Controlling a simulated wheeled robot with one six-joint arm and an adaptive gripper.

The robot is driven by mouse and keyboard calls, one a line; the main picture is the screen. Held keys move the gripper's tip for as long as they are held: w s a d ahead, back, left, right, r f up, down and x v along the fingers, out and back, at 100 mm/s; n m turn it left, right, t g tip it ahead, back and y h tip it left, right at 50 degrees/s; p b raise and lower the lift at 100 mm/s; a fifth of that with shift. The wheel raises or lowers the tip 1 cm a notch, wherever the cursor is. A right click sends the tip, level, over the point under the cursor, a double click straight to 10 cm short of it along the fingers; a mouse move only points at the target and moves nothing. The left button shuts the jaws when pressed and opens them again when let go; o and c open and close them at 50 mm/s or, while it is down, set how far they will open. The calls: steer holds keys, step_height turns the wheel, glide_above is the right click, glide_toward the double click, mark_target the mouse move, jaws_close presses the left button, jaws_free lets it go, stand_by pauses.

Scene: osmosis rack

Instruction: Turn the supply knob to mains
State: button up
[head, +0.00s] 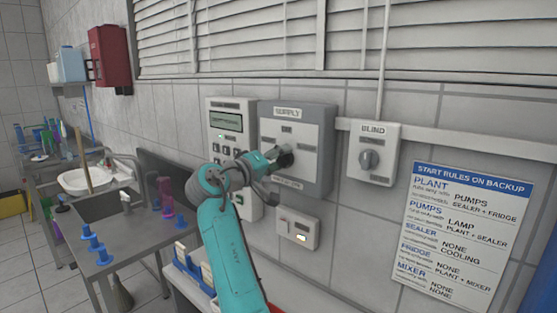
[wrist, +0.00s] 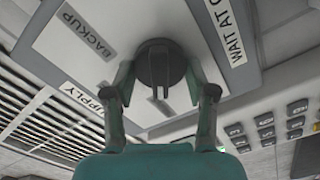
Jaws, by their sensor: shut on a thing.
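The supply panel (head: 325,122) is a grey wall box with a white face, labelled SUPPLY at its top. Its dark round knob (head: 287,157) is partly hidden by my gripper (head: 272,160) in the head view. In the wrist view the knob (wrist: 158,66) shows a raised grip bar, and my gripper (wrist: 160,82) has one finger on each side, shut on it. In that view a BACKUP label (wrist: 83,36) lies left of the knob and a WAIT AT label (wrist: 230,36) lies right. No MAINS label is readable.
A keypad panel (head: 223,114) adjoins the supply panel on the left. A BLIND knob box (head: 386,135) is to the right, and a small switch box (head: 298,228) is below. A rules sign (head: 460,235) hangs further right. A sink bench (head: 110,222) stands left.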

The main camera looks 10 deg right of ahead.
steer(key=shift+n, duration=0.3)
stand_by(0.4)
steer(key=o, duration=1.1)
steer(key=shift+o, duration=0.2)
steer(key=v, duration=1.2)
